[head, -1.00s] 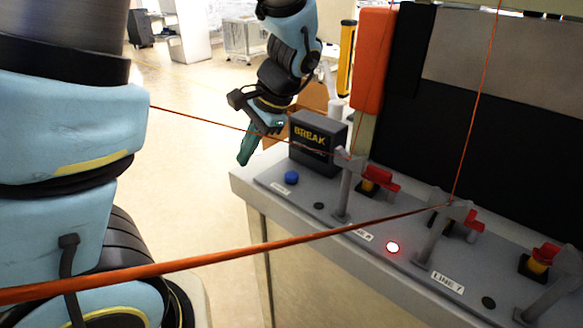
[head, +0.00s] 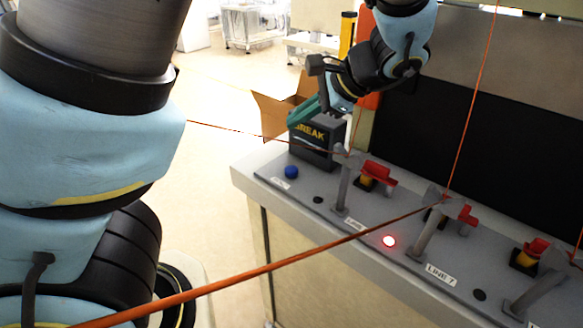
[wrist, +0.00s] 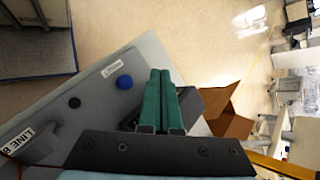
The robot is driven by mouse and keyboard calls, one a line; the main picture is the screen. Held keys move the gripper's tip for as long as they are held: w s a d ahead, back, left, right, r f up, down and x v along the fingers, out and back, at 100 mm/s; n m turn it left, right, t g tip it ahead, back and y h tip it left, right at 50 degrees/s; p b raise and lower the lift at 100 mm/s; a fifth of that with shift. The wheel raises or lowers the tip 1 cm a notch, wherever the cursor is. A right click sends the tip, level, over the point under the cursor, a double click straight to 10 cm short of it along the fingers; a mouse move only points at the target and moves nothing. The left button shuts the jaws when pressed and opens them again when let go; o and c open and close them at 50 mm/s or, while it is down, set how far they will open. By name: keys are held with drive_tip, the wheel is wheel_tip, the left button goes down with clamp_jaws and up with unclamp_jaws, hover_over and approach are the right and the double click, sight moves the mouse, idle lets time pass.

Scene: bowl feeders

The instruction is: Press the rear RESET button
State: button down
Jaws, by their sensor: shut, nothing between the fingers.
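A round blue button (head: 291,172) sits at the far left end of the grey panel, behind a small white label (head: 281,184) too small to read. In the wrist view the blue button (wrist: 124,82) lies just left of the finger tips, with its label (wrist: 112,68) beside it. My gripper (head: 294,121) has green fingers, shut together and empty. In the wrist view my gripper (wrist: 161,73) points past the button, over the panel's edge.
Grey posts (head: 343,185) with taut orange cords rise along the panel, with red-and-yellow switches (head: 374,174) behind them. A red lamp (head: 389,241) glows near the LINE 7 label (head: 441,274). A cardboard box (head: 275,112) stands on the floor behind. Open floor lies left of the panel.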

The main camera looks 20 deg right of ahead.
drive_tip(key=b, duration=0.7)
hover_over(289, 166)
drive_tip(key=s+d, duration=0.1)
drive_tip(key=s, duration=0.1)
wheel_tip(289, 166, down, 8)
drive_tip(key=shift+w+d, duration=0.1)
drive_tip(key=shift+w, duration=0.05)
drive_tip(key=shift+f, duration=0.4)
drive_tip(key=shift+f, duration=0.1)
idle(0.9)
drive_tip(key=shift+f, duration=0.3)
drive_tip(key=shift+f+b, duration=0.4)
drive_tip(key=shift+f, duration=0.3)
idle(0.9)
drive_tip(key=shift+r, duration=0.1)
drive_tip(key=shift+r+p, duration=1.05)
drive_tip(key=shift+p, duration=0.15)
